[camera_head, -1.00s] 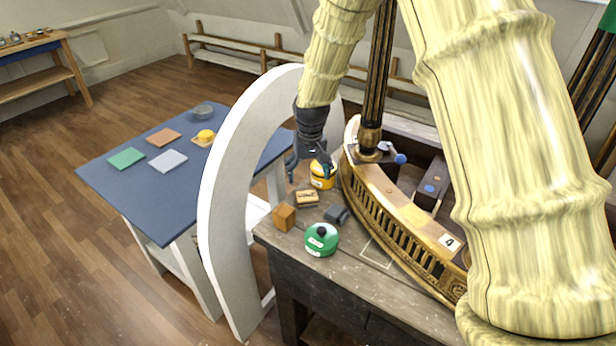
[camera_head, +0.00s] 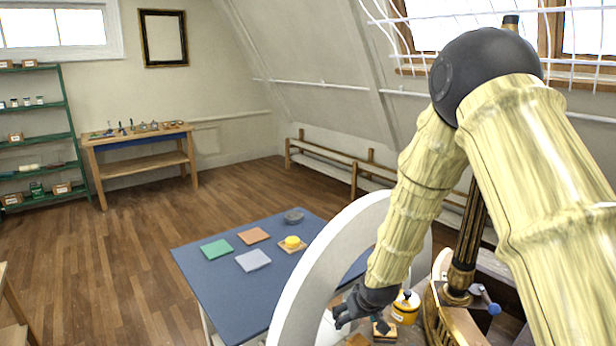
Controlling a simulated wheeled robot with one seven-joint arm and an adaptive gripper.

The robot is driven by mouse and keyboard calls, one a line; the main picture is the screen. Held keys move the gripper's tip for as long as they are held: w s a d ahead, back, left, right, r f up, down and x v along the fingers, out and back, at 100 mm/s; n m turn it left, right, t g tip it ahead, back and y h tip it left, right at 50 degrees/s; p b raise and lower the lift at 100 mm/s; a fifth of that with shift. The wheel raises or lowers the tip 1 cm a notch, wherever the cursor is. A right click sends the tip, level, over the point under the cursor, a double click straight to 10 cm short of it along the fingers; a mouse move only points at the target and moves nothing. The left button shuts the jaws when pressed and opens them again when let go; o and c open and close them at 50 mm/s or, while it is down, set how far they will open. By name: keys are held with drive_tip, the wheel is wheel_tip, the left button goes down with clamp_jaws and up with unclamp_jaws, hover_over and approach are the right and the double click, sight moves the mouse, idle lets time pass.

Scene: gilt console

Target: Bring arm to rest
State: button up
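My arm reaches in from the right, bends at a dark round elbow and slopes down to my dark gripper (camera_head: 342,317) near the bottom of the picture. The gripper is just right of the white arch, over the near end of the dark workbench. A yellow tin (camera_head: 405,309) stands just right of it, apart from it. No object shows in the fingers, but they are small and seen from the side, so their opening is unclear.
The white arch (camera_head: 318,268) stands close left of my gripper. A gilt curved console (camera_head: 433,309) with a dark column (camera_head: 468,235) is to the right. A blue table (camera_head: 215,270) with coloured tiles is beyond the arch. Open wooden floor lies left.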

drive_tip(key=s+a+f+n+t+y+p, duration=0.25)
drive_tip(key=s+a+n+y, duration=0.2)
drive_tip(key=s+a, duration=0.8)
drive_tip(key=s+d+f+m+g+h+b, duration=0.25)
drive_tip(key=s+d+f, duration=0.35)
drive_tip(key=s+f, duration=0.3)
drive_tip(key=s+d+f+m+g+h+b, duration=0.1)
drive_tip(key=s+d+f+m+b, duration=0.2)
drive_tip(key=s+d+f, duration=0.6)
drive_tip(key=s+d+f+g+b, duration=0.1)
drive_tip(key=s+d+f, duration=0.1)
drive_tip(key=s, duration=0.3)
drive_tip(key=s+d+f+m+g+h+b, duration=0.1)
drive_tip(key=s+d+f+g, duration=0.1)
drive_tip(key=s+f, duration=0.3)
drive_tip(key=s+d+f+m+g+h+b, duration=0.1)
drive_tip(key=s+d+f+b, duration=0.1)
drive_tip(key=s, duration=0.3)
drive_tip(key=shift+s+d+f+g, duration=0.3)
drive_tip(key=shift+s+d+f, duration=0.1)
drive_tip(key=shift+d+f, duration=0.2)
drive_tip(key=shift+a, duration=0.1)
